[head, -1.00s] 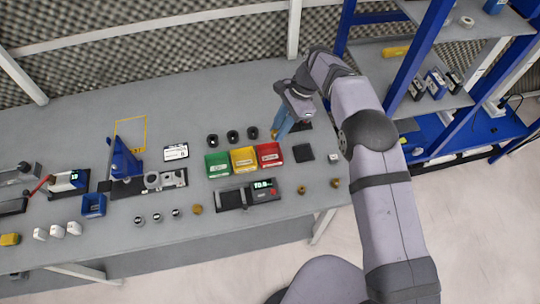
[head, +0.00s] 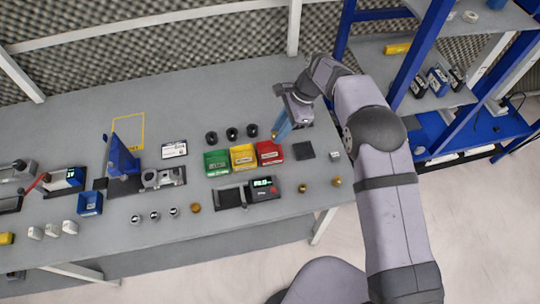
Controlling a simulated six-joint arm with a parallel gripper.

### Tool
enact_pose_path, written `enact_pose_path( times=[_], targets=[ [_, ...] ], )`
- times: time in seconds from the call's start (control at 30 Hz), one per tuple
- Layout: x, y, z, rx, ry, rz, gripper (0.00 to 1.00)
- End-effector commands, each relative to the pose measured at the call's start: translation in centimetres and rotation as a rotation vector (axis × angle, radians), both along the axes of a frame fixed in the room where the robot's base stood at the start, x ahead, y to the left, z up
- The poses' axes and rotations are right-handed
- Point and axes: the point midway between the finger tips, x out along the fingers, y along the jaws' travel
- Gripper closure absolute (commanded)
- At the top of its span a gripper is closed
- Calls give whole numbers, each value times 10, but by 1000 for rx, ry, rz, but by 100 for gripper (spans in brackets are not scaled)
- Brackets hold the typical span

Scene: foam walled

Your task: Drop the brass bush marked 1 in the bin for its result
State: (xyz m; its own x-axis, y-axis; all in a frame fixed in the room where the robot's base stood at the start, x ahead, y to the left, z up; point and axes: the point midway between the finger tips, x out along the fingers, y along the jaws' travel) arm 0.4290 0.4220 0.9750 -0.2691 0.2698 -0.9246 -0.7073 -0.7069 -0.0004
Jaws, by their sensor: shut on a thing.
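My gripper (head: 277,134) points down and left, just behind the red bin. It is shut on a small brass bush (head: 274,134), which barely shows at the fingertips. Its mark is too small to read. Three open bins stand in a row: green (head: 216,171), yellow (head: 243,164) and red (head: 269,160). Their front labels are not legible. The held bush appears near the red bin's back edge; its height above the table is unclear. Other brass pieces lie on the table: one (head: 194,208) left of the gauge, and two (head: 302,188) (head: 337,181) to its right.
A gauge with a lit display (head: 262,184) lies in front of the bins. Several black cylinders (head: 231,134) stand behind them. A dark square pad (head: 305,150) lies right of the red bin. A blue fixture (head: 122,158) stands left.

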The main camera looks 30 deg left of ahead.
Motion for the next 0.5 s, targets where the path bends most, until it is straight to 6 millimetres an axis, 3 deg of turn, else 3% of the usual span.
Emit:
enact_pose_path(
  times=[0.2,0.5],
  targets=[
    [0,0,-24,-1,1,0,100],
    [0,0,-31,-1,1,0,100]
  ],
)
